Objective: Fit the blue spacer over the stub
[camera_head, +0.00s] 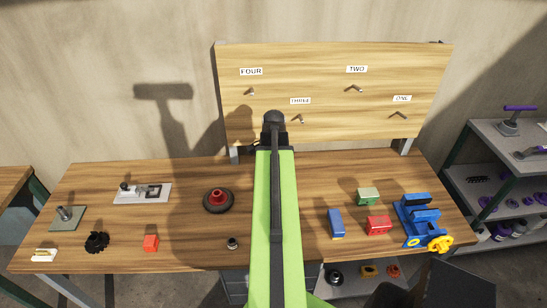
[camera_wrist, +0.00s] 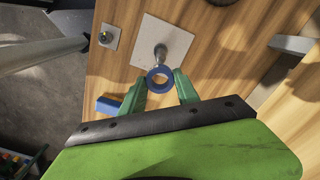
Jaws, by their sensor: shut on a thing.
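The blue spacer (camera_wrist: 150,84) is a ring held between the green fingertips of my gripper (camera_wrist: 161,81) in the wrist view. My gripper is shut on it, and its hole faces the camera. The metal stub (camera_wrist: 160,52) rises from a pale square plate (camera_wrist: 178,38) just above the spacer in the picture. The spacer overlaps the stub's lower end in the picture; I cannot tell their gap in depth. The spacer does not look to be around the stub. In the head view my arm hides the gripper and spacer.
In the wrist view, a blue block (camera_wrist: 108,104) lies left of the fingers, and a small grey plate (camera_wrist: 110,36) is upper left. The head view shows a bench (camera_head: 185,250) with a red-and-black wheel (camera_head: 218,199), coloured blocks and a blue vise (camera_head: 420,218). A pegboard (camera_head: 330,80) stands behind.

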